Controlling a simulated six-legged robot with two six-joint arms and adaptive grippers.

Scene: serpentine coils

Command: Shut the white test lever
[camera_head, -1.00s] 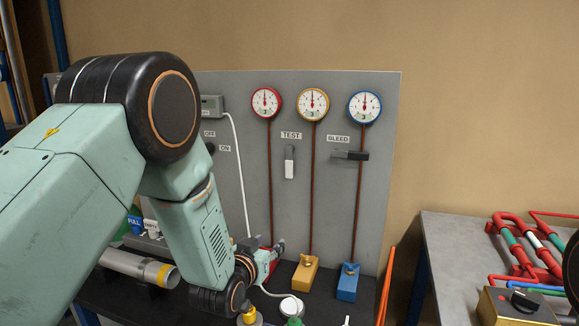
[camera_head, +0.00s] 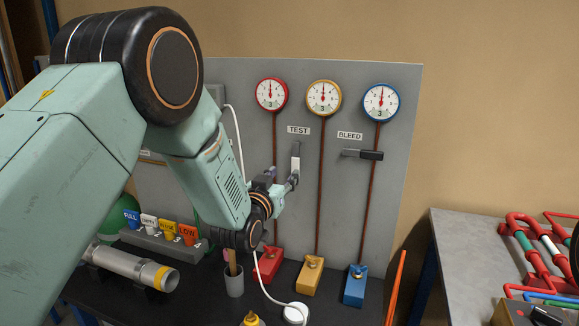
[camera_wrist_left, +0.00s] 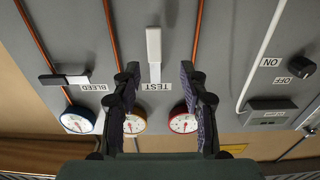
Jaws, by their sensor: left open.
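The white test lever (camera_head: 296,161) is on the grey panel under the TEST label (camera_head: 298,130). It stands vertical, with its handle hanging down from a small mount. In the left wrist view, where the panel appears upside down, the lever (camera_wrist_left: 154,45) lies ahead of and between my two fingers. My left gripper (camera_head: 291,182) is open and empty, close to the lever's lower end in the head view. In the left wrist view the gripper (camera_wrist_left: 162,78) seems still short of the handle; contact is not visible. My right gripper is not in view.
The dark bleed lever (camera_head: 368,155) sticks out sideways on the right. Red (camera_head: 271,94), yellow (camera_head: 323,97) and blue (camera_head: 381,103) gauges sit above, with brown pipes running down. Colored blocks, a cup (camera_head: 233,281) and a tag rack (camera_head: 163,244) stand on the black bench below.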

